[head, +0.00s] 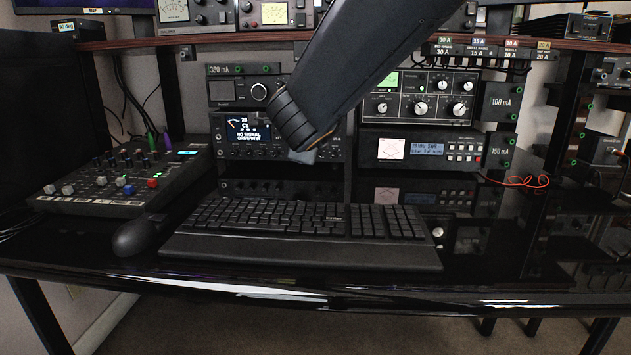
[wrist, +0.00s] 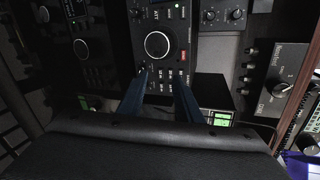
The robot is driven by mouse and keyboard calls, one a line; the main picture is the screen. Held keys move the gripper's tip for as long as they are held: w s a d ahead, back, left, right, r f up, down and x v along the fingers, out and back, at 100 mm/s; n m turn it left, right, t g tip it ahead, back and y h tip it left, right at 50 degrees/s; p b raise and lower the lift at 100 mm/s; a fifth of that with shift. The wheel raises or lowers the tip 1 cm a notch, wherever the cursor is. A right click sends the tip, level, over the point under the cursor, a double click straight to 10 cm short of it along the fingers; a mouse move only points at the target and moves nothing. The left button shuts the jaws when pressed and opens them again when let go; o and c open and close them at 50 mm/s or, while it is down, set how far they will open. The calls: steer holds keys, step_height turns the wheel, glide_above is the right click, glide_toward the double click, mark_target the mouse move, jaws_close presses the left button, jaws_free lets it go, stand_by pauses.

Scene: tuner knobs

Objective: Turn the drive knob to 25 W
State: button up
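The radio (head: 248,152) stands behind the keyboard in the head view, partly covered by my arm. Its lit display (head: 248,130) shows a meter, "NO SIGNAL" and a drive line whose number is too small to read surely. In the wrist view a dark panel (wrist: 172,20) carries a large round knob (wrist: 157,44) with small buttons below it. My gripper (wrist: 162,75) points at this panel just below the large knob. Its two bluish fingers are apart, with nothing seen between them. I cannot tell which control is the drive knob, or whether a fingertip touches the panel.
A keyboard (head: 265,218) and a mouse (head: 138,236) lie on the glossy desk. A mixer (head: 110,190) stands at left. More units with knobs (head: 425,97) fill the rack at right. In the wrist view a box with a knob (wrist: 281,88) stands at right.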

mark_target(318, 155)
steer(key=f+m+h+b, duration=0.1)
steer(key=m+b, duration=0.1)
steer(key=a+f+m+h+b, duration=0.1)
steer(key=m+b, duration=0.1)
steer(key=m, duration=0.1)
steer(key=a+f+m+h+b, duration=0.1)
steer(key=m+b, duration=0.1)
steer(key=b, duration=0.1)
steer(key=shift+w+a+f+m+h, duration=0.1)
steer(key=shift+f+m+h, duration=0.2)
steer(key=shift+f+m, duration=0.1)
steer(key=shift+s+a+f+m+h+b, duration=0.1)
steer(key=shift+s+f+m+h+b, duration=0.15)
steer(key=shift+m+b, duration=0.25)
steer(key=shift+s+f+m+h+b, duration=0.1)
steer(key=shift+f+m+h+b, duration=0.2)
steer(key=shift+m+b, duration=0.15)
steer(key=b+x, duration=0.2)
steer(key=x, duration=0.5)
steer(key=shift+w+f+b, duration=0.15)
steer(key=shift+w+b, duration=0.1)
steer(key=shift+b, duration=0.15)
jaws_close()
